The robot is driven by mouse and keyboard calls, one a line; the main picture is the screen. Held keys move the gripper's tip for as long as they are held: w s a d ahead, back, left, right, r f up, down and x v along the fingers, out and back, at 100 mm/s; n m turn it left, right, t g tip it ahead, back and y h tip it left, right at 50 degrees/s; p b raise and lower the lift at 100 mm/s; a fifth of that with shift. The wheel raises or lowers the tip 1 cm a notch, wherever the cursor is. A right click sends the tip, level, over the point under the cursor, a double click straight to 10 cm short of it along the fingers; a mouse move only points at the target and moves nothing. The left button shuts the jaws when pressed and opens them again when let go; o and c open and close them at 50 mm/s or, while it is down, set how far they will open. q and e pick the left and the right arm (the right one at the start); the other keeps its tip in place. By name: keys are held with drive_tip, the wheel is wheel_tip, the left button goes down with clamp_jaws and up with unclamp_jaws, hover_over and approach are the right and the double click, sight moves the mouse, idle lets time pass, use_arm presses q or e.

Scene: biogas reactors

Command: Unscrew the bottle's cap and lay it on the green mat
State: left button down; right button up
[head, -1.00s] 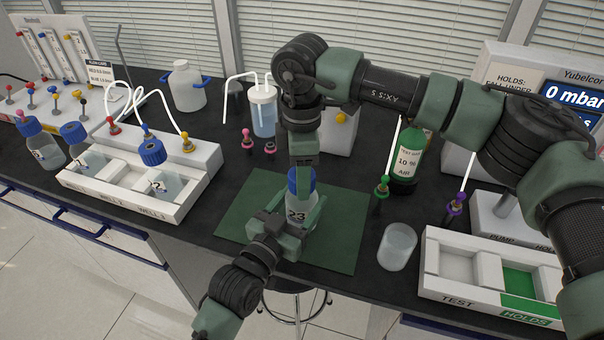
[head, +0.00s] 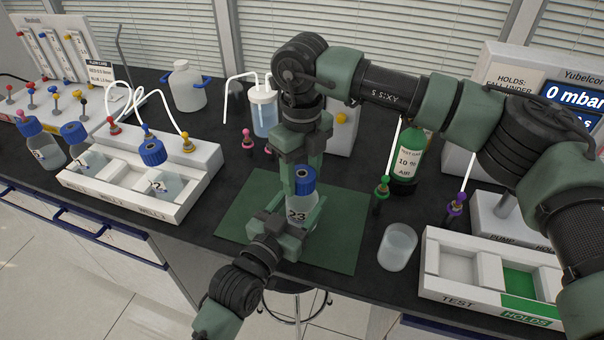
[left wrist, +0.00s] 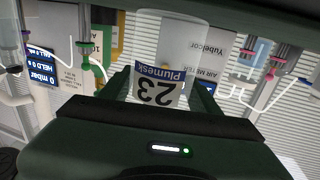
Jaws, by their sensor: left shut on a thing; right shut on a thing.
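The bottle (head: 299,211), clear with a white label reading 23, stands upright over the green mat (head: 343,232). My left gripper (head: 296,222) comes from the front and is shut around its body. In the left wrist view the bottle (left wrist: 158,88) appears upside down between my left fingers. The blue cap (head: 303,180) is at the bottle's top. My right gripper (head: 303,184) reaches down from above and is shut on the cap. I cannot tell whether the cap is still threaded on.
A clear beaker (head: 397,246) stands right of the mat, near a white TEST/HOLDS tray (head: 432,275). A green bottle (head: 409,155) stands behind. A white well rack (head: 128,205) with blue-capped bottles is left. The mat's right part is bare.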

drive_tip(key=n, duration=0.7)
drive_tip(key=shift+n, duration=0.3)
drive_tip(key=n, duration=1.4)
drive_tip(key=shift+r, duration=0.1)
drive_tip(key=n, duration=0.6)
drive_tip(key=shift+n, duration=0.4)
drive_tip(key=shift+d+r, duration=0.1)
drive_tip(key=shift+r, duration=0.05)
drive_tip(key=shift+r, duration=0.95)
